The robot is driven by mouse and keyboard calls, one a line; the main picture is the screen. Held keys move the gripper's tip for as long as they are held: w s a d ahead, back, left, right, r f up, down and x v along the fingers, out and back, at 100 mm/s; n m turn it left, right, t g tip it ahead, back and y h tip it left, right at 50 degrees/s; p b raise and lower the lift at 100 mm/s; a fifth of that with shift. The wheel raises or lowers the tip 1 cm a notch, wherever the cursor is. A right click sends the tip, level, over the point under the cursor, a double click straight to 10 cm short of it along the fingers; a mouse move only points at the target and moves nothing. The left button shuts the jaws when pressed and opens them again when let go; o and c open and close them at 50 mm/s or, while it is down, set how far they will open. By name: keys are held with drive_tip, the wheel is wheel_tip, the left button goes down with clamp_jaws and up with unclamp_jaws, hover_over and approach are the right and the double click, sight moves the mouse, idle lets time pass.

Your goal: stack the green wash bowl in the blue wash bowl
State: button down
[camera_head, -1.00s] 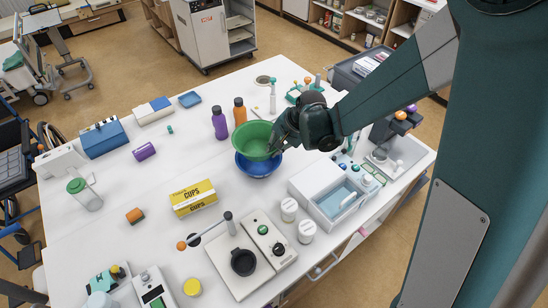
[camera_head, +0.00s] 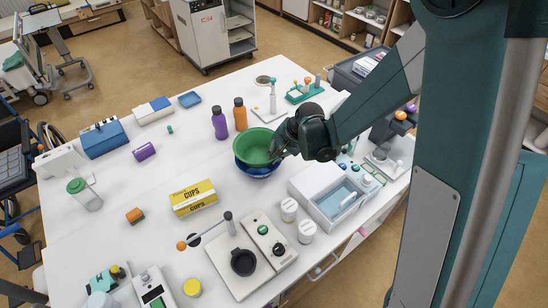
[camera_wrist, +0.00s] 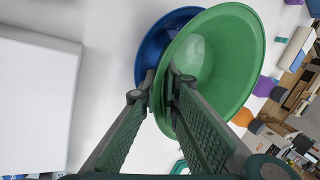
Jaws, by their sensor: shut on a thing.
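The green wash bowl (camera_head: 251,144) is above the blue wash bowl (camera_head: 256,171) in the head view and covers most of it. The green bowl is tilted a little. My gripper (camera_head: 276,150) is shut on the right side of the green bowl's rim. In the wrist view the green bowl (camera_wrist: 232,62) is large, with its wall between the fingers of my gripper (camera_wrist: 166,95). The blue bowl (camera_wrist: 153,50) shows behind it, offset to the left. Whether the two bowls touch is hidden.
Purple (camera_head: 219,124) and orange (camera_head: 240,115) bottles stand just behind the bowls. A yellow cups box (camera_head: 194,197) lies in front to the left. A white tray unit (camera_head: 331,196) stands to the right.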

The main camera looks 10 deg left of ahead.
drive_tip(key=shift+f+b, duration=0.6)
drive_tip(key=shift+b, duration=0.1)
drive_tip(key=c, duration=2.6)
unclamp_jaws()
drive_tip(key=shift+r, duration=0.1)
drive_tip(key=shift+d+r+p, duration=0.1)
drive_tip(key=shift+r+p, duration=0.65)
drive_tip(key=v, duration=1.1)
drive_tip(key=shift+r, duration=0.2)
drive_tip(key=shift+s+d+r, duration=0.1)
drive_tip(key=shift+d, duration=0.05)
